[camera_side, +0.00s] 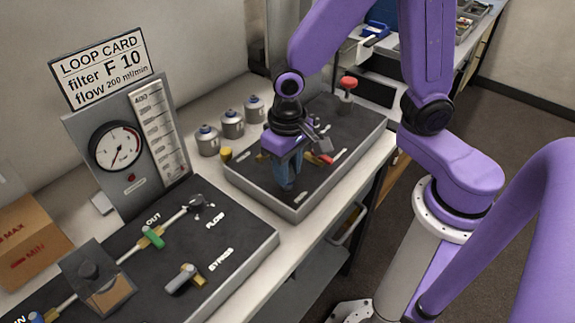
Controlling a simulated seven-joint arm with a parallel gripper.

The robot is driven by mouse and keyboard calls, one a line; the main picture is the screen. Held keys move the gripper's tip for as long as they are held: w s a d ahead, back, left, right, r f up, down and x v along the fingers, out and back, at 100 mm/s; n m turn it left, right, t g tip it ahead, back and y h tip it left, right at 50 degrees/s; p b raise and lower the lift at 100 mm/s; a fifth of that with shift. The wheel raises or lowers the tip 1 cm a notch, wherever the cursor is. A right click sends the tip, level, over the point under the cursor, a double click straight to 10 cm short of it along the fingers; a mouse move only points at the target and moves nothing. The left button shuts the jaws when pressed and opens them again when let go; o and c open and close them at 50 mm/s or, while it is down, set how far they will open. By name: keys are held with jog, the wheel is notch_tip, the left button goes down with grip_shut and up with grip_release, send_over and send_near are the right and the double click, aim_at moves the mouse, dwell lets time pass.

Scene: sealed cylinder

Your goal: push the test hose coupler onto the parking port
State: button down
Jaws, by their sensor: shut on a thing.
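My gripper (286,172) points down over the dark tray-like panel (262,193) in the middle, its blue fingers low near the panel surface. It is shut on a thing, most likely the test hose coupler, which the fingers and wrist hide. I cannot make out the coupler's shape or whether it touches a port. A red piece (325,159) shows just right of the fingers, and a yellow piece (226,155) sits at the panel's left edge. I cannot tell which spot is the parking port; the panel's small white labels are unreadable.
A red-topped post (347,85) stands at the panel's back. Several grey canisters (232,124) stand behind it to the left. The left panel (245,232) carries a green fitting (152,238), a bypass lever (185,278) and, behind, a gauge (118,146). The panel's front right is clear.

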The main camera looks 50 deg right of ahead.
jog(key=shift+f, duration=0.1)
jog(key=c, duration=0.8)
grip_release()
jog(key=shift+o, duration=0.2)
notch_tip(320, 180, up, 17)
jog(key=shift+r, duration=0.2)
jog(key=s+d+f+n, duration=0.4)
jog(key=s+n, duration=0.2)
jog(key=s, duration=0.1)
jog(key=s+d+f+n, duration=0.4)
jog(key=s+f+n, duration=0.1)
jog(key=s+n, duration=0.1)
jog(key=shift+s+d+f+n, duration=0.3)
jog(key=shift+s+d, duration=0.05)
jog(key=shift+s, duration=0.25)
